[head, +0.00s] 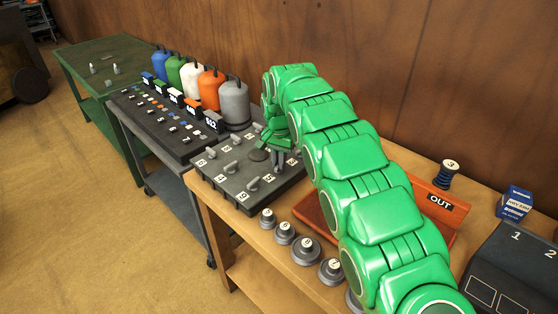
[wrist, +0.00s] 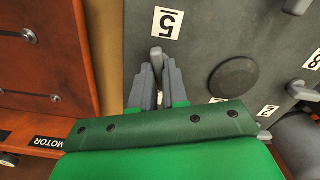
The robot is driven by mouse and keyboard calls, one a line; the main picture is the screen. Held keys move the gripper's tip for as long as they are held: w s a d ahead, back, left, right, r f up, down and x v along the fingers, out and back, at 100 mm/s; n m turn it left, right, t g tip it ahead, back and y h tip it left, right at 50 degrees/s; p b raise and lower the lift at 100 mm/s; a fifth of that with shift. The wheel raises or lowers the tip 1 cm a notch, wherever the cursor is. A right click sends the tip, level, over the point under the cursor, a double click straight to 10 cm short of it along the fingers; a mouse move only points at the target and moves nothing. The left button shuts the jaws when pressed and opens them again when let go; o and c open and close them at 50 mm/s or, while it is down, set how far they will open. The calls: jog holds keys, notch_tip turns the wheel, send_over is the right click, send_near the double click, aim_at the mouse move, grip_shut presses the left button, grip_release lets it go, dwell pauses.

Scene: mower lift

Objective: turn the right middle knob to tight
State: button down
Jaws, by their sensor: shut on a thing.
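The dark grey knob panel (head: 242,178) lies on the wooden bench in the head view, with several grey lever knobs and white number labels. It also fills the upper right of the wrist view (wrist: 215,40). My gripper (head: 278,160) is low over the panel's far right side. In the wrist view my gripper (wrist: 159,88) has its two grey fingers closed on a grey knob (wrist: 157,56), next to a label reading 5 (wrist: 168,23), upside down. The knob's lower part is hidden between the fingers. My green arm hides part of the panel's right side in the head view.
A round dark disc (wrist: 233,82) sits on the panel right of the fingers. Several round numbered weights (head: 304,250) line the bench front. Coloured canisters (head: 234,103) stand left of the panel.

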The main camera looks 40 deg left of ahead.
jog(key=shift+m, duration=1.5)
jog(key=c, duration=1.1)
grip_release()
jog(key=shift+c, duration=0.2)
jog(key=shift+r, duration=0.15)
jog(key=shift+r, duration=3.75)
